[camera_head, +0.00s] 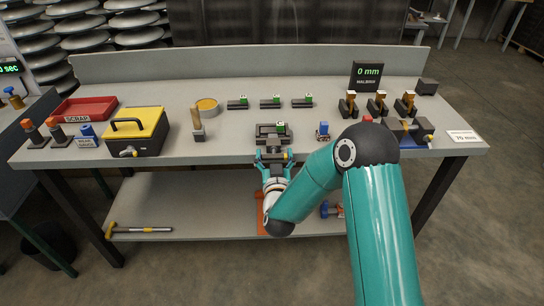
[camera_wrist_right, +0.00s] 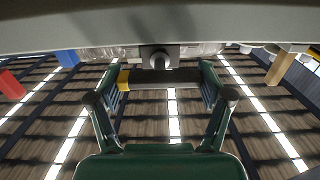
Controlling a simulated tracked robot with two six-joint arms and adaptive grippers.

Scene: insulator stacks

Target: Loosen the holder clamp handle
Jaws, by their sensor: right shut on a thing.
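The holder (camera_head: 264,131) is a dark fixture near the front middle of the bench, with a small block with a green part in it. Its clamp handle (camera_wrist_right: 165,80) is a dark crossbar with a yellow end, below a round screw (camera_wrist_right: 159,61) in the right wrist view. My right gripper (camera_head: 272,153) is at the bench's front edge, right at the holder. In the right wrist view the fingers of the right gripper (camera_wrist_right: 160,82) are at both ends of the crossbar, shut on it. My left gripper is not in view.
A yellow-and-black toolbox (camera_head: 135,135), red scrap tray (camera_head: 84,110) and wooden-topped tool (camera_head: 198,125) stand to the left. A small blue item (camera_head: 322,131) is right of the holder. A 0 mm display (camera_head: 367,75) stands back right.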

